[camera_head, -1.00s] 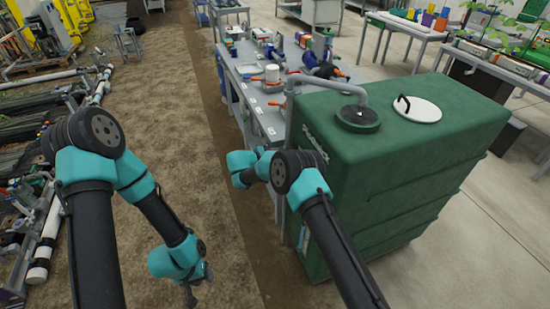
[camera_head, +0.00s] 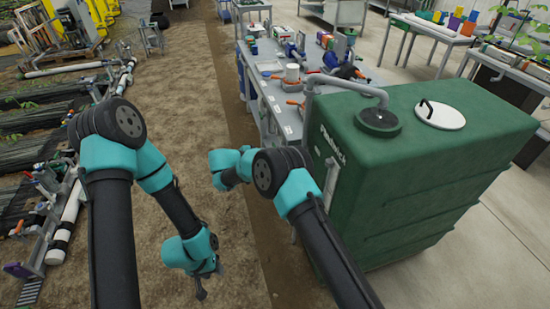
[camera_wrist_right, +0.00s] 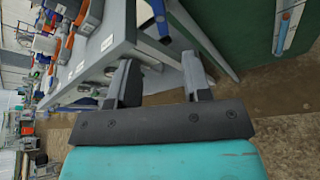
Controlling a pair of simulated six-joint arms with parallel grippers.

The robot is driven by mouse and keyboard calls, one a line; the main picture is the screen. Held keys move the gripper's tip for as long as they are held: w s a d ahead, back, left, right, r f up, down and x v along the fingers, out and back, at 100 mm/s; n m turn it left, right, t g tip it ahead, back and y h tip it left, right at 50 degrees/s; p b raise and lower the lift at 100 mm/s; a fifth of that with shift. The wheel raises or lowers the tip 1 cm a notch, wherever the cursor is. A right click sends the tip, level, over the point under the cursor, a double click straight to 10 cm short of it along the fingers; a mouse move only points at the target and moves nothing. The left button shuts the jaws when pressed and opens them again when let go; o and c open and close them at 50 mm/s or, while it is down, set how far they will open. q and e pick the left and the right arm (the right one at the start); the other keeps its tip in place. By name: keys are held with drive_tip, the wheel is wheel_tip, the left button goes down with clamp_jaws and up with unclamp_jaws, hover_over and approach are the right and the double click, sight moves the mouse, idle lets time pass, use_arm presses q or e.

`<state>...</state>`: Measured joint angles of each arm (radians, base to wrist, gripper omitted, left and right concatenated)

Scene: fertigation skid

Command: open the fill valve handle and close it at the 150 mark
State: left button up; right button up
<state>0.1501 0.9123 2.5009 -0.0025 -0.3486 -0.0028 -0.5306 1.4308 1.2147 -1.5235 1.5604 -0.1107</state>
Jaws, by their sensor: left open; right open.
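The green tank (camera_head: 420,150) stands right of my right arm. A pale upright strip, perhaps a level gauge (camera_head: 332,183), runs down its near left side; no 150 mark can be read. Orange handles show on the bench, one near the tank's inlet pipe (camera_head: 294,103); I cannot tell which is the fill valve handle. My left gripper (camera_head: 203,284) is open and empty, hanging low above the dirt floor. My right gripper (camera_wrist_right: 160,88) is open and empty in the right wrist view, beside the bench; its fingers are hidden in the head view.
A grey bench (camera_head: 272,98) with valves and fittings stands behind the right arm. A grey pipe (camera_head: 345,85) bends over to the tank top, beside a white lid (camera_head: 440,114). Pipes and racks lie at left. Bare floor (camera_head: 215,130) lies between.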

drive_tip(key=shift+v, duration=1.95)
idle(6.0)
